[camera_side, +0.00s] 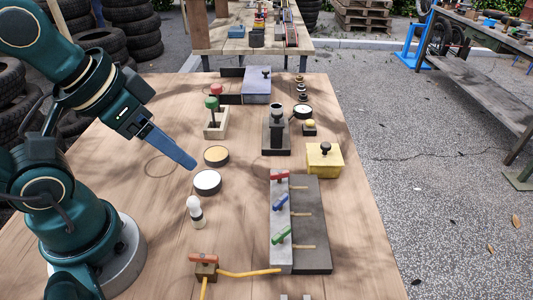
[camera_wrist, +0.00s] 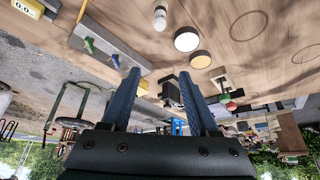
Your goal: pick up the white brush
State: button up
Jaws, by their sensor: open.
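The likely white brush (camera_side: 195,210) is a small upright piece with a white rounded top and a darker band, standing on the wooden table (camera_side: 150,235) left of centre in the side view. In the wrist view, which shows the table upside down, it appears at the top centre (camera_wrist: 160,17). My gripper (camera_side: 190,163) is above the table, farther back than the brush and apart from it. In the wrist view its two blue fingers (camera_wrist: 160,75) are spread with nothing held between them.
A white-topped disc (camera_side: 207,182) and a tan disc (camera_side: 216,155) lie behind the brush. An orange-handled valve (camera_side: 204,262) with yellow hoses is in front. A grey lever panel (camera_side: 312,225) and a yellow box (camera_side: 324,160) stand to the right. Table left of the brush is bare.

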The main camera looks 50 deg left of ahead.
jog(key=g, duration=0.5)
send_over(192, 199)
notch_tip(192, 199, down, 6)
jog(key=shift+w+f, duration=0.15)
jog(key=shift+f+g, duration=0.3)
jog(key=shift+f, duration=2.55)
grip_shut()
